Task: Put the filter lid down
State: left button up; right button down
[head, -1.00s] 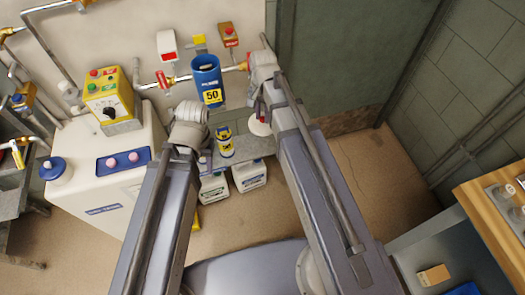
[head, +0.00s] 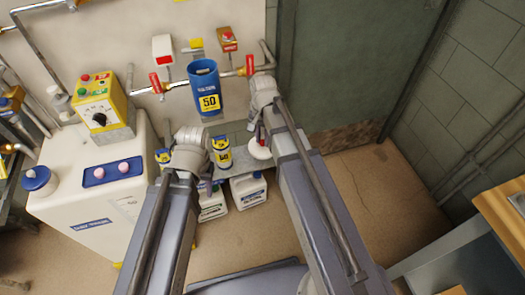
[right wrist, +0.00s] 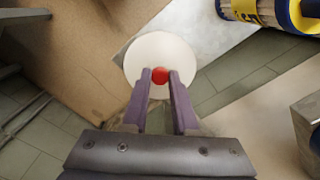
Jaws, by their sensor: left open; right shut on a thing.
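The filter lid is a white disc with a red knob (head: 259,149). My right gripper (head: 260,134) is shut on the knob. The right wrist view shows the knob between the two fingertips (right wrist: 160,77), with the white disc (right wrist: 160,50) beyond them. The disc is over or at the edge of the grey shelf (head: 238,129); I cannot tell whether it touches. My left gripper (head: 205,184) is open beside the shelf's left part, its fingers partly hidden by its wrist. The blue filter housing (head: 205,85), marked 50, stands open on the wall pipe.
A yellow-and-blue cartridge (head: 221,152) is on the shelf left of the lid; another (head: 163,156) shows by my left wrist. White jugs (head: 248,190) stand below. Red-handled valves (head: 155,83) flank the housing. A white dosing machine (head: 85,190) is at left. Floor at right is clear.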

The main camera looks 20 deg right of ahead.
aim_at(263, 141)
jog(key=shift+f, duration=0.1)
notch_tip(263, 141, down, 4)
jog(key=b, duration=0.3)
jog(key=shift+r, duration=0.2)
jog(key=shift+f+b, duration=0.15)
jog(key=shift+b, duration=0.25)
jog(key=c, duration=0.7)
grip_release()
jog(key=shift+r, duration=0.2)
notch_tip(263, 141, up, 12)
jog(key=p, duration=1.2)
